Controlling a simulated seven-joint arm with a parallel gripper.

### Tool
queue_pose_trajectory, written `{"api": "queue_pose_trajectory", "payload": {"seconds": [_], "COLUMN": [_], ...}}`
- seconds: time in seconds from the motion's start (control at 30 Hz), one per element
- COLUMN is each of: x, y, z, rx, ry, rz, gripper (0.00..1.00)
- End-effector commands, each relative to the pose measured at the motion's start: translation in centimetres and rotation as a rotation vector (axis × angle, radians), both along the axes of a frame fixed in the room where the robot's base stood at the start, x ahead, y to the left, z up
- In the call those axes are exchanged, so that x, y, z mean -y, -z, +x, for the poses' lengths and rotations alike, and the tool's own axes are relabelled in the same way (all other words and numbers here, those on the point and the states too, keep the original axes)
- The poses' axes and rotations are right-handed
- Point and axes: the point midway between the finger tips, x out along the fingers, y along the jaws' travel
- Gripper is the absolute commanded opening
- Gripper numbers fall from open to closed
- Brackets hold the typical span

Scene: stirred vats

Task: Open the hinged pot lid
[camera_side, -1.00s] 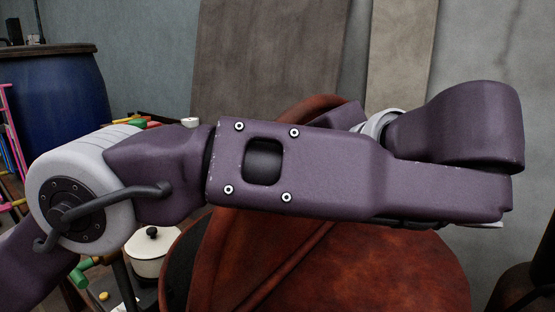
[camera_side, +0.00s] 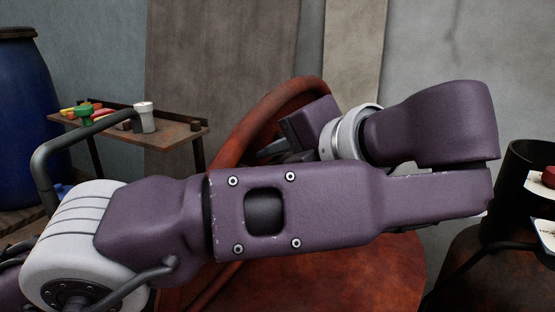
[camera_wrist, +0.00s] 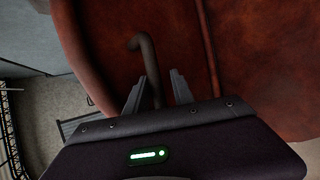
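A rusty red-brown lid (camera_wrist: 250,60) with a thick curved rim fills much of the wrist view. In the side view its raised curved rim (camera_side: 275,97) shows behind my arm, and a red-brown surface (camera_side: 385,275) shows below the arm. A dark bent rod handle (camera_wrist: 148,60) stands out from the lid in the wrist view. My gripper (camera_wrist: 155,82) is open, with the rod between its two fingers, nearer the left one. A gap shows on the right side. In the side view my arm hides most of the lid, its hinge and the fingertips.
A small table (camera_side: 165,133) at the back left holds a white cup (camera_side: 145,117) and coloured items. A blue barrel (camera_side: 25,120) stands far left. A dark cylindrical vessel (camera_side: 520,170) stands at the right. Tall boards (camera_side: 235,60) lean on the back wall.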

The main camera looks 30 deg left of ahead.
Motion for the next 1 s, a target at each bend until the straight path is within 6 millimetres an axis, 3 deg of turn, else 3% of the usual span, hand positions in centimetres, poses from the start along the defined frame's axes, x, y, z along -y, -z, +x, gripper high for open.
{"api": "queue_pose_trajectory", "payload": {"seconds": [0.63, 0.83, 1.0], "x": [-0.5, -3.3, -7.2], "y": [-0.7, -1.4, -1.8], "z": [-0.1, -0.1, 0.0], "rx": [0.009, 0.007, 0.009], "ry": [-0.002, -0.002, -0.008], "rz": [-0.001, -0.002, 0.0], "gripper": [0.38, 0.38, 0.38]}}
